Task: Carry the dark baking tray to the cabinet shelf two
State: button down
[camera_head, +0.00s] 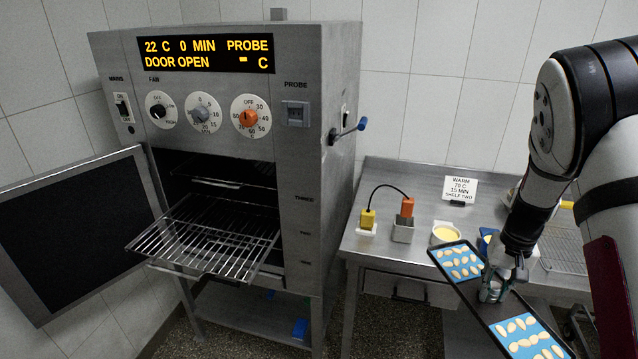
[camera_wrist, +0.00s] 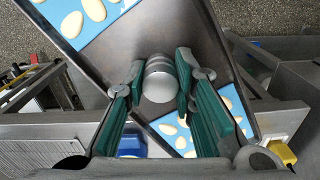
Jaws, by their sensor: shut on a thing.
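The dark baking tray (camera_head: 480,300) hangs tilted in front of the steel table in the head view. It carries two blue mats (camera_head: 520,338) with several pale oval pieces. My gripper (camera_head: 497,286) is over the tray's middle. In the wrist view my gripper (camera_wrist: 160,85) has its green fingers on either side of a round silver knob (camera_wrist: 160,80) on the tray (camera_wrist: 110,75). The steel cabinet (camera_head: 225,180) stands at left with its door open. A wire shelf (camera_head: 205,240) sticks out of it. The side labels "THREE" and "TWO" mark shelf levels.
The open cabinet door (camera_head: 75,230) stands out to the left. The steel table (camera_head: 400,245) holds a yellow plug and an orange plug joined by a cable, a bowl (camera_head: 445,234) with yellow contents, a sign (camera_head: 460,189) reading "WARM 70 C 15 MIN SHELF TWO" and a wire rack (camera_head: 562,250).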

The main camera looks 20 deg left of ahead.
aim_at(203, 238)
jog(key=j+u, duration=0.1)
jog(key=u, duration=0.3)
jog(key=i+u, duration=0.15)
jog(key=u, duration=0.25)
jog(key=i+j+u, duration=0.1)
jog(key=u, duration=0.3)
jog(key=i+u, duration=0.1)
jog(key=u, duration=0.3)
